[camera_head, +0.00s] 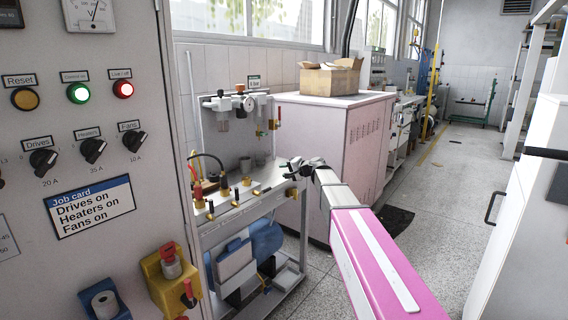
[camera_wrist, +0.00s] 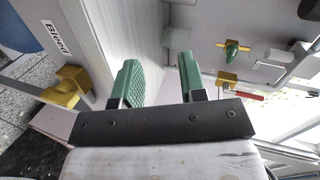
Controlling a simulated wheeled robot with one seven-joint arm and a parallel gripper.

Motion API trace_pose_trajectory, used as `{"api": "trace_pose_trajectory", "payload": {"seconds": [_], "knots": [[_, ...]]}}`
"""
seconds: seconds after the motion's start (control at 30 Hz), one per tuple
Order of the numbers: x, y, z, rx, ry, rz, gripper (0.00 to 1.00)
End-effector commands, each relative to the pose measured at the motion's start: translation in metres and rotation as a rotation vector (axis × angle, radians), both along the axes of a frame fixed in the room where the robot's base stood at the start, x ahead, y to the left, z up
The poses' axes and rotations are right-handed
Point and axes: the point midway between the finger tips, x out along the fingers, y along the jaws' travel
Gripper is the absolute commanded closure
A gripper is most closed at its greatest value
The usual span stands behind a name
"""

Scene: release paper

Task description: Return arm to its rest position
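My arm, with a pink link, reaches forward from the lower right in the head view. At its end, my gripper (camera_head: 306,166) is beside the right end of the small workbench (camera_head: 240,212), in front of the large pale cabinet (camera_head: 317,135). In the wrist view, my gripper (camera_wrist: 160,76) shows two green finger pads standing well apart, with nothing between them. No object is held.
A grey control panel (camera_head: 95,250) with knobs and lamps stands close on the left. The bench carries brass fittings. A cardboard box (camera_head: 330,78) sits on the cabinet.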

Motion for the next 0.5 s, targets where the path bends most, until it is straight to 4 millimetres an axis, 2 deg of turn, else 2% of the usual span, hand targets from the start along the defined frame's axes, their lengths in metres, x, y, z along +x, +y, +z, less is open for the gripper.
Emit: {"api": "trace_pose_trajectory", "payload": {"seconds": [0.03, 0.17, 0.27, 0.4, 0.5], "knots": [[-0.019, -0.005, -0.017, -0.045, 0.013, 0.010, 0.62], [-0.066, -0.020, -0.070, -0.207, 0.058, 0.052, 0.62], [-0.112, -0.038, -0.116, -0.357, 0.109, 0.097, 0.62], [-0.177, -0.068, -0.171, -0.568, 0.187, 0.162, 0.62], [-0.228, -0.093, -0.206, -0.717, 0.252, 0.213, 0.62]]}}
